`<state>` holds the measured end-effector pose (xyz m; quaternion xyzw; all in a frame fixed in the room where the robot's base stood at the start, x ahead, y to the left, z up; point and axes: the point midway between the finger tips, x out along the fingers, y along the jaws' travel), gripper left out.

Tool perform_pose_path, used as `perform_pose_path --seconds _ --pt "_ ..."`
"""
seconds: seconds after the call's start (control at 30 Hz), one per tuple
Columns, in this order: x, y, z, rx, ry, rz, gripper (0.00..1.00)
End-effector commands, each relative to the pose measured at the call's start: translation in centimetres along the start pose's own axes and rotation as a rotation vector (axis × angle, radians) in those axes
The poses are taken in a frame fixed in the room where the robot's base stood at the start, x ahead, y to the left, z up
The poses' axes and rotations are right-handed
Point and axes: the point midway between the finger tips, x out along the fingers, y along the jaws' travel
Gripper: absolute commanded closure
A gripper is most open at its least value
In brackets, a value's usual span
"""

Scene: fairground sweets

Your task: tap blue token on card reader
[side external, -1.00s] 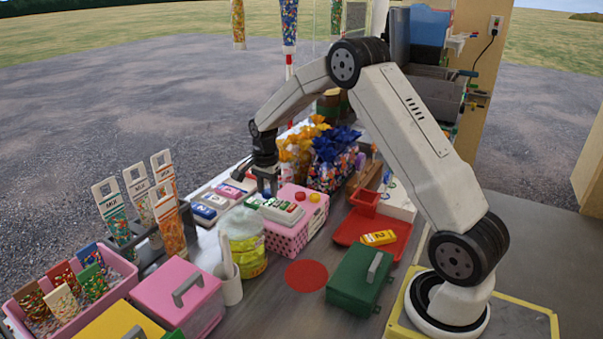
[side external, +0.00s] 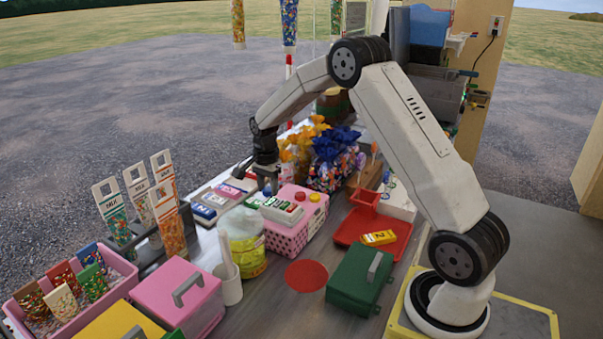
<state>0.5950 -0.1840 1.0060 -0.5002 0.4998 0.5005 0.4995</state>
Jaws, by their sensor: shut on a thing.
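My gripper (side external: 267,187) points down beside the left end of the pink spotted box. It is shut on a small blue thing (side external: 267,190), which looks like the blue token, though it is mostly hidden between the fingers. A pale device with green and dark parts, which looks like the card reader (side external: 283,211), lies on top of the pink spotted box (side external: 290,240). The held thing is just behind and left of this device. I cannot tell whether they touch.
A tray with blue, white and pink cards (side external: 213,201) lies left of the gripper. A clear yellow-labelled tub (side external: 243,240) stands in front. Sweet bags with orange and blue bows (side external: 331,165) stand behind. A red tray (side external: 385,250) holds a yellow tag.

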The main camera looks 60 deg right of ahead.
Motion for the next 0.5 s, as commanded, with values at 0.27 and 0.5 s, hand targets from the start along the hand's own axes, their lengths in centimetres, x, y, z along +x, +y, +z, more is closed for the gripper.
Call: perform_pose_path --seconds 0.27,0.5 --pt "-2.0 0.0 -1.2 0.001 0.001 -0.003 1.00" --pt "-3.8 0.0 -2.1 0.001 0.001 -0.001 1.00"
